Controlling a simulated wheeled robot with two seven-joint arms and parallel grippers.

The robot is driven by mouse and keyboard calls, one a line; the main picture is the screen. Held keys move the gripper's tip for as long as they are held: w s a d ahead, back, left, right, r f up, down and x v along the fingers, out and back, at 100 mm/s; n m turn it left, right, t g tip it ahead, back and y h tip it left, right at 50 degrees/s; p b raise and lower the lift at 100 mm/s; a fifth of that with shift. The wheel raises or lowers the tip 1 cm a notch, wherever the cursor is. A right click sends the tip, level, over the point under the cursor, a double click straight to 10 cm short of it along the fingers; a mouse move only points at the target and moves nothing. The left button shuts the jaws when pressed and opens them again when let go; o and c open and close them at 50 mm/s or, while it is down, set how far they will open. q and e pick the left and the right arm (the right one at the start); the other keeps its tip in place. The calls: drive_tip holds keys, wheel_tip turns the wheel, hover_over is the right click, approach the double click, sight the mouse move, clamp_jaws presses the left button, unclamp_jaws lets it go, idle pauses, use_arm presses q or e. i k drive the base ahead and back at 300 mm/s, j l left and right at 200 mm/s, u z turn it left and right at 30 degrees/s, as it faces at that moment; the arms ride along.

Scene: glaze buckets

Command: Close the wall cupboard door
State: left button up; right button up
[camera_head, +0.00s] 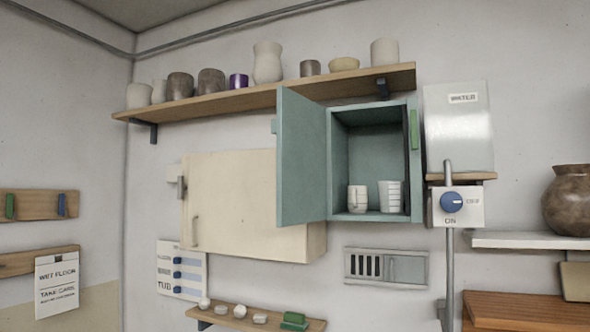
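A teal wall cupboard (415,160) hangs in the middle of the view. Its door (301,160) stands open, hinged on the left side and swung out toward me, in front of part of the cream cupboard. The inside is visible, with two pale cups (357,198) (390,196) on its floor. A green strip (414,130) is on the right front edge of the cupboard. Neither of my grippers shows in the head view.
A cream cupboard (230,205) hangs to the left, its door shut. A wooden shelf (230,101) with several pots runs above. A white water tank (458,130) and a control box with blue knob (452,202) are close on the right. A vent (386,268) is below.

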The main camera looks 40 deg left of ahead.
sight(300, 127)
drive_tip(key=i+j+z, duration=0.3)
drive_tip(key=j, duration=1.6)
drive_tip(key=j+z, duration=0.25)
drive_tip(key=j, duration=1.65)
